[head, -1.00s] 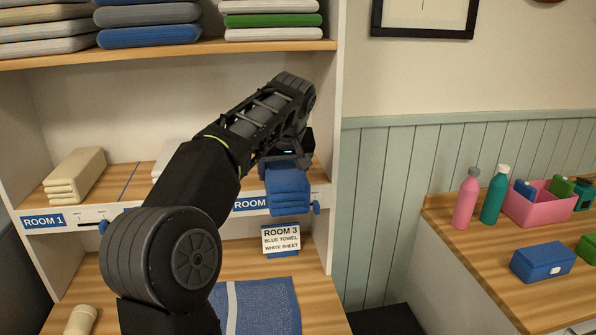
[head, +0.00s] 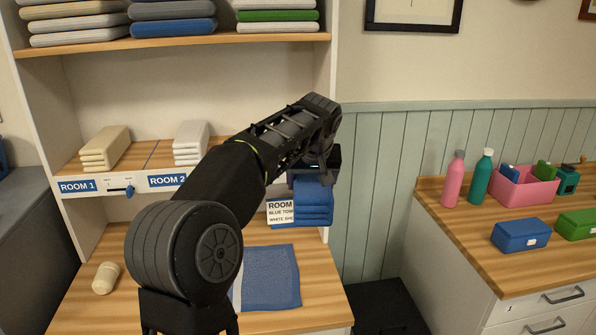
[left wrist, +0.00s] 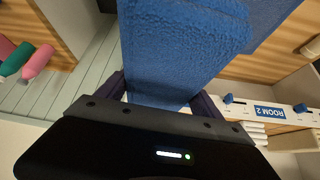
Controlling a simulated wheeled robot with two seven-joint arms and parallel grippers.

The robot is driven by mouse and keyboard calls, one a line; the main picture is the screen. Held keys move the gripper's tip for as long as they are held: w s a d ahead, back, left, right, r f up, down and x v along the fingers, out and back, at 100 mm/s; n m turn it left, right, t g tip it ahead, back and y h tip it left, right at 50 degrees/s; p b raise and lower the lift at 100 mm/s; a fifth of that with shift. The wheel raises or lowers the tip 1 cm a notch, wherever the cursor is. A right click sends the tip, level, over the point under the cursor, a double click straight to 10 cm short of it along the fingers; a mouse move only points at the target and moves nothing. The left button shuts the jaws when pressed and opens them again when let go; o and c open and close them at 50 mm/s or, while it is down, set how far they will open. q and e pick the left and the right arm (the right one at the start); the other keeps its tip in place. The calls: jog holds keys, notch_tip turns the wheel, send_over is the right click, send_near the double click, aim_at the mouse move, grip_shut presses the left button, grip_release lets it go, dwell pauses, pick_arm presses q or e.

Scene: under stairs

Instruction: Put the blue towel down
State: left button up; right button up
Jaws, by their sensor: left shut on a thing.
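My left gripper (head: 313,178) is shut on the folded blue towel (head: 314,205) and holds it in the air in front of the shelf's right end. In the left wrist view the towel (left wrist: 180,40) hangs from between the fingers (left wrist: 160,97) and fills the upper middle. In the head view the towel covers part of the Room 3 card (head: 279,212), which reads blue towel and white sheet. A flat blue mat (head: 271,278) lies on the wooden counter below. My right gripper is not in view.
Folded cream (head: 105,147) and white (head: 190,142) stacks sit on the shelf above the Room 1 and Room 2 labels. A cream bottle-like object (head: 105,278) lies on the counter's left. Bottles, a pink bin (head: 524,187) and boxes stand on the right counter (head: 470,215).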

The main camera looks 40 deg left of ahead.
pick_arm(q)
jog(key=w+d+f+m+t+h+b, duration=0.15)
jog(key=d+f+m, duration=0.25)
jog(key=d+f, duration=0.95)
jog(key=s+d+f+m+h+b, duration=0.1)
jog(key=s+d+f+m, duration=0.1)
jog(key=d+f, duration=0.2)
jog(key=s+d+f+m+h+b, duration=0.1)
jog(key=s+d+f+m+h, duration=0.1)
jog(key=d, duration=0.9)
notch_tip(320, 180, down, 3)
jog(key=shift+s+r+b, duration=0.15)
jog(key=shift+s+b, duration=0.15)
jog(key=shift+s, duration=0.25)
jog(key=shift+d, duration=0.1)
